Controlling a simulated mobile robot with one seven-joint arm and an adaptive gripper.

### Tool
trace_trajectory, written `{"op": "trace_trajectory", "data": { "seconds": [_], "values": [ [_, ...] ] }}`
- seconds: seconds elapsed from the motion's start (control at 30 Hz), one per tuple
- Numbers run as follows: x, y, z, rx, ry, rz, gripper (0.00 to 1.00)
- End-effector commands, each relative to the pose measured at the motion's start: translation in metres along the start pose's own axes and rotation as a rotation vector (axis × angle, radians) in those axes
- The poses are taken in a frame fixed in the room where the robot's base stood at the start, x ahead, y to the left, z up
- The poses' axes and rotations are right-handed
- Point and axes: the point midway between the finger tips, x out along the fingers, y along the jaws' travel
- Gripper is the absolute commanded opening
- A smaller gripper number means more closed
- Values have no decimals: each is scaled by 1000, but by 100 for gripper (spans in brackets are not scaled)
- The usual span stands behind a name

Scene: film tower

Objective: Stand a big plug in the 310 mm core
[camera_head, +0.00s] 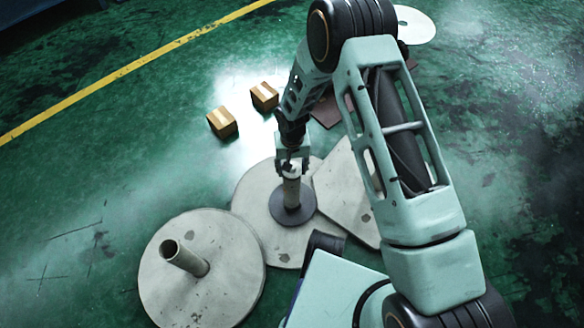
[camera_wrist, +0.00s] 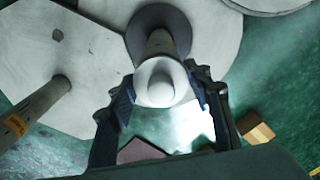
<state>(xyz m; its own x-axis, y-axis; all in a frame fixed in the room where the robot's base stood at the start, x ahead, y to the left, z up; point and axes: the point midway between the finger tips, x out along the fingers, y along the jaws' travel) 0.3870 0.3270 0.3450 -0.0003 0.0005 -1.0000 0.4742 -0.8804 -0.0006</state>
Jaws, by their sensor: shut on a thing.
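My gripper (camera_head: 291,160) points down over the middle round pale board. It is shut on a pale, round-topped plug (camera_head: 292,171), which sits between the fingers (camera_wrist: 161,78) in the wrist view, where the plug (camera_wrist: 157,90) also shows. The core (camera_wrist: 160,43) also shows behind the plug in the wrist view. The plug lines up with the core's top; I cannot tell how far it is inside. Another core (camera_head: 184,258), open-topped, stands on the front left board; no size is readable.
The front left round board (camera_head: 215,290) and the middle board (camera_head: 250,195) lie close together. An angular pale board (camera_head: 340,190) is at right. Two small cardboard boxes (camera_head: 222,122) (camera_head: 265,97) stand behind. A white disc (camera_head: 415,25) lies far back. The green floor at left is clear.

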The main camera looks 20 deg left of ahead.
Motion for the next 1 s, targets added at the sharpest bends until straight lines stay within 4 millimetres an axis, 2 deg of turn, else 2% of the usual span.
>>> {"op": "trace_trajectory", "data": {
  "seconds": [0.33, 0.37, 0.53, 0.83, 1.0],
  "values": [
    [8, 0, 0, 0, 0, 0, 22],
    [7, 0, 0, 0, 0, 0, 49],
    [7, 0, 0, 0, 0, 0, 66],
    [5, 0, 0, 0, 0, 0, 66],
    [-11, 0, -2, 0, 3, -1, 66]
  ]
}}
